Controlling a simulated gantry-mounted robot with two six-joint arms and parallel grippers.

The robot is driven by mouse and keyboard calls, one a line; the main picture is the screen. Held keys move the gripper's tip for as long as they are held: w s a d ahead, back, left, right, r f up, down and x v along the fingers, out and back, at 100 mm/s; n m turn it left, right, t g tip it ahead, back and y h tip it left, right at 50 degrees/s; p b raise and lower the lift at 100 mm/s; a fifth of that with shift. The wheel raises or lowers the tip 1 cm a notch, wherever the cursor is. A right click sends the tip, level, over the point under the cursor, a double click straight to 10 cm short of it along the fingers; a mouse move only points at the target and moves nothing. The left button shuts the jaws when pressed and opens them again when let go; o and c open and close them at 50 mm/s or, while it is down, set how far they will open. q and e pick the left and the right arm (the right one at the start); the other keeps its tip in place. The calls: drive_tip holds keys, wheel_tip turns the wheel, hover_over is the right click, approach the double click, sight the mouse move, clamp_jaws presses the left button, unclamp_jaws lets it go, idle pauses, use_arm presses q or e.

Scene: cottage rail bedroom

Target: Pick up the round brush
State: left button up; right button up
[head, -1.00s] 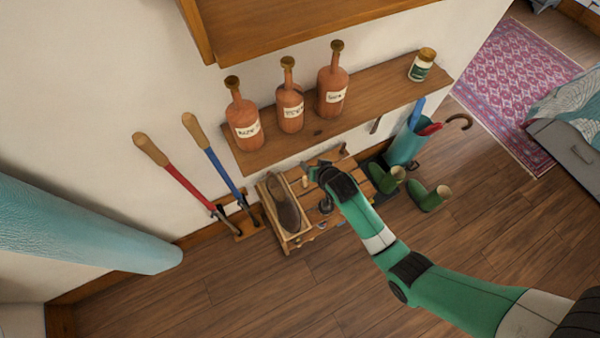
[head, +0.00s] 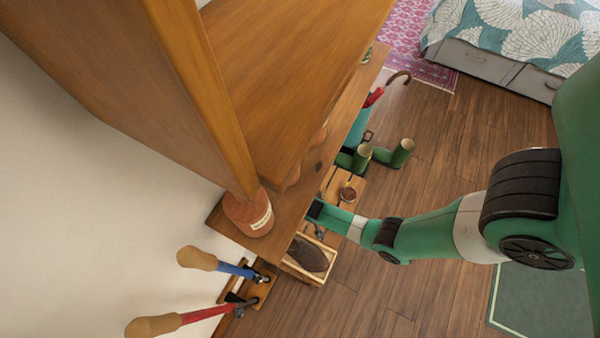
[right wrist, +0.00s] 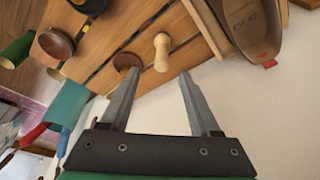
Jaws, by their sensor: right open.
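In the right wrist view a small pale wooden knob (right wrist: 161,52), which looks like the round brush's handle, stands on the slatted wooden bench (right wrist: 205,52). A dark reddish round piece (right wrist: 127,62) is beside it; I cannot tell if they are joined. My right gripper (right wrist: 159,74) is open and empty, its two fingers pointing at the knob, which lies just beyond the tips and between their lines. In the head view the bench (head: 332,187) is partly hidden by the shelf, and the brush is not visible there. My left gripper is not in view.
Floor on the right is clear.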

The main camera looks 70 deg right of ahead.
drive_tip(key=b+x, duration=0.4)
drive_tip(key=x, duration=0.1)
drive_tip(key=shift+f, duration=0.1)
drive_tip(key=shift+w, duration=0.1)
drive_tip(key=b+x, duration=0.3)
drive_tip(key=x, duration=0.2)
clamp_jaws()
